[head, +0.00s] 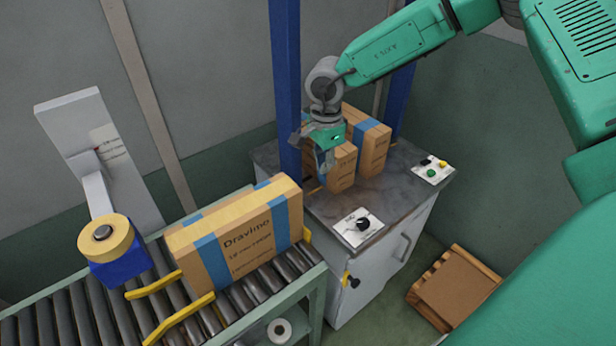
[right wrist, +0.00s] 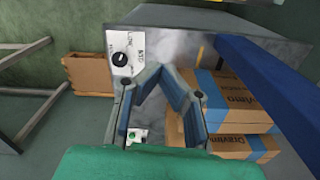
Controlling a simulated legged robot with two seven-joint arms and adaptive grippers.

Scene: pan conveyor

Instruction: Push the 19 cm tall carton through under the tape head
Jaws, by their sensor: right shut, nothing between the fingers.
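A brown carton with blue tape bands, marked "Dravlino" (head: 240,235), stands upright on the roller conveyor between yellow guide rails (head: 180,318). The tape head, a blue block with a yellow tape roll (head: 106,240), hangs on a pale arm over the conveyor, left of and apart from the carton. My right gripper (head: 322,170) is above the grey bench, beside the bench cartons and to the right of the conveyor carton. Its fingers meet, empty, in the right wrist view (right wrist: 158,72). My left gripper is not in view. Carton height cannot be read.
Similar cartons (head: 374,150) stand on the bench (head: 325,208), close to my right gripper; they also show in the right wrist view (right wrist: 240,100). A blue post (head: 287,80) rises beside the gripper. A dial panel (head: 360,226) and a button panel (head: 433,169) are on the bench.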

